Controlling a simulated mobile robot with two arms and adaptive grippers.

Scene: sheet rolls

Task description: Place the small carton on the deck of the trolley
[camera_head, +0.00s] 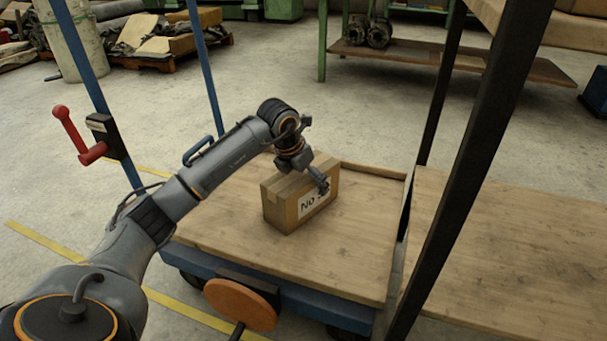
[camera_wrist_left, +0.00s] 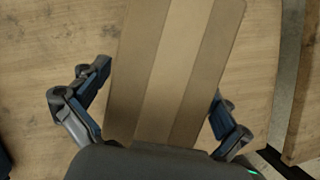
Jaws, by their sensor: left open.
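The small carton (camera_head: 287,208) is a brown box with a white label of dark letters, partly hidden by my gripper. It stands upright on the wooden deck of the trolley (camera_head: 225,237), near its middle. My left gripper (camera_head: 318,186) is over the carton's top and side. In the left wrist view the carton (camera_wrist_left: 170,70), with a lighter tape strip, lies between the spread fingers of the left gripper (camera_wrist_left: 160,105). The fingers are open, with a gap visible on the left side; contact on the right is unclear. My right gripper is not in view.
The trolley has blue posts (camera_head: 205,65) and an orange disc (camera_head: 241,303) at its front. A red crank handle (camera_head: 78,140) is at the left. A dark post (camera_head: 470,165) and a wooden surface (camera_head: 510,260) stand at the right. Free deck surrounds the carton.

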